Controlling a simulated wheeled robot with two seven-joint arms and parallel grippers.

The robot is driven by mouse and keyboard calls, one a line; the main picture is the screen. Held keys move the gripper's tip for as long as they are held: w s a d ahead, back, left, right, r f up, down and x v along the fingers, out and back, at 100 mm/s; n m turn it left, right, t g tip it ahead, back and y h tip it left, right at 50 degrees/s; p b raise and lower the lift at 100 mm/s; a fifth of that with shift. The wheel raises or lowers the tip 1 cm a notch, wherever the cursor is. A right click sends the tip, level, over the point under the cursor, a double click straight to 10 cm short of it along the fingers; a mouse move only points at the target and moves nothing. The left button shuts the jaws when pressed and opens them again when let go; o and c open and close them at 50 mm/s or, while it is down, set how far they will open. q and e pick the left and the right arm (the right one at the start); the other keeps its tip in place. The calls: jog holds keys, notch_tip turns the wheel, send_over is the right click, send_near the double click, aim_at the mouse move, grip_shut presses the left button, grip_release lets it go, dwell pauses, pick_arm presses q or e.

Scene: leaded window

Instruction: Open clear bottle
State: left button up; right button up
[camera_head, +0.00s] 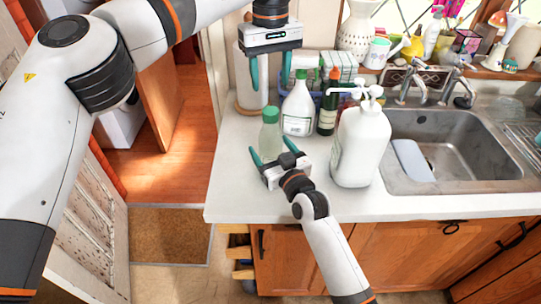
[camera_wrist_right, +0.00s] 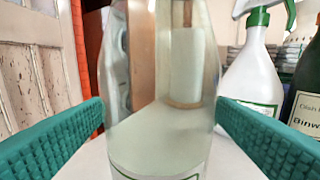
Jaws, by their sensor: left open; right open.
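The clear bottle (camera_head: 270,138) with a green cap stands upright on the white counter, left of the spray bottle. It also fills the middle of the right wrist view (camera_wrist_right: 165,110), where its cap is out of frame. My right gripper (camera_head: 270,156) is open, low at the bottle's near side. In the right wrist view its teal fingers stand on either side of the bottle, with no clear contact. My left gripper (camera_head: 270,75) is open and empty, pointing down above and behind the bottle, near the paper towel roll.
A white spray bottle (camera_head: 298,106), a dark green bottle (camera_head: 328,108) and a large white pump bottle (camera_head: 361,145) stand to the right. A paper towel roll (camera_head: 246,85) stands behind. The sink (camera_head: 455,140) is at right. The counter's front left is clear.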

aim_at(271, 111)
grip_shut()
pick_arm(q)
jog(key=m, duration=0.3)
jog(key=shift+s+d+m, duration=0.1)
jog(key=shift+m, duration=0.2)
jog(key=m, duration=0.5)
jog(key=shift+f, duration=0.2)
jog(key=shift+m, duration=0.3)
notch_tip(271, 111, down, 8)
jog(key=shift+r, duration=0.2)
